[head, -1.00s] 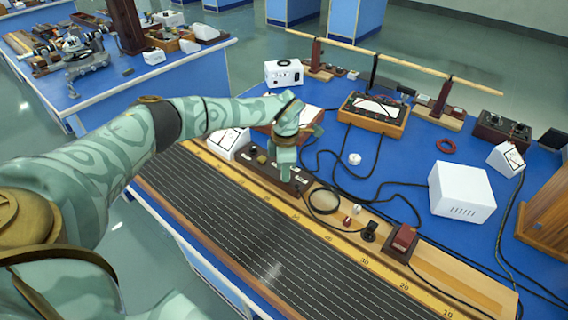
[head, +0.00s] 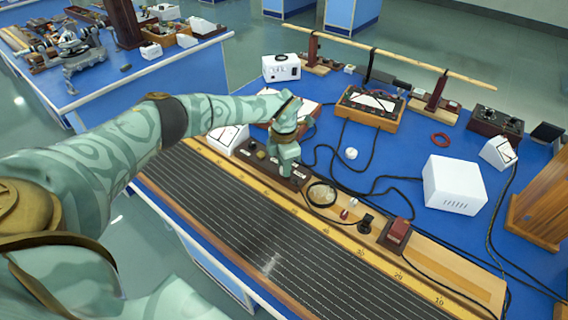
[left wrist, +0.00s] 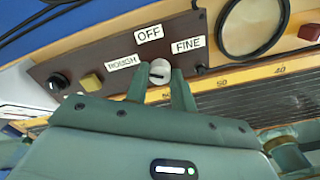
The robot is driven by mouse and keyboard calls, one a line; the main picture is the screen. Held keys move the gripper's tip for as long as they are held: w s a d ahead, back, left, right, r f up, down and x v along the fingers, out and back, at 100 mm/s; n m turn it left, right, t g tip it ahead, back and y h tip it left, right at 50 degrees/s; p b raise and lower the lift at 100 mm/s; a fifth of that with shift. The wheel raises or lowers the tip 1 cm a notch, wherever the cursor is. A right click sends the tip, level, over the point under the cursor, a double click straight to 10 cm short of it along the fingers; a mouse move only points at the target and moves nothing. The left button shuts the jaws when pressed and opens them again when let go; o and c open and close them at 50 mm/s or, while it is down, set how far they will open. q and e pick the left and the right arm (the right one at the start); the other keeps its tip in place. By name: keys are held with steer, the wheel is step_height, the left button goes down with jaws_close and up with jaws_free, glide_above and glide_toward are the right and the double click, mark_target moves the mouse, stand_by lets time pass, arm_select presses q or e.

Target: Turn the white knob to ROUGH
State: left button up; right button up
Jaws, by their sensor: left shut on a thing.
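The white knob (left wrist: 159,71) sits on a dark brown control panel (left wrist: 100,58) and shows in the left wrist view. Around it are the labels ROUGH (left wrist: 123,62), OFF (left wrist: 148,34) and FINE (left wrist: 187,46). My left gripper (left wrist: 159,84) is shut on the knob, with one finger on either side of it. A dark mark shows on the knob's face, but I cannot tell which label it points to. In the head view my left gripper (head: 287,160) is down on the panel (head: 253,155) and hides the knob. My right gripper is not in view.
The ruled black board (head: 240,222) lies in front. Black cables and a white box (head: 455,184) are to the right.

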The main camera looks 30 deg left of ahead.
arm_select(q)
steer(key=shift+w+r, duration=0.1)
steer(key=o, duration=1)
step_height(320, 180, up, 16)
steer(key=p, duration=0.3)
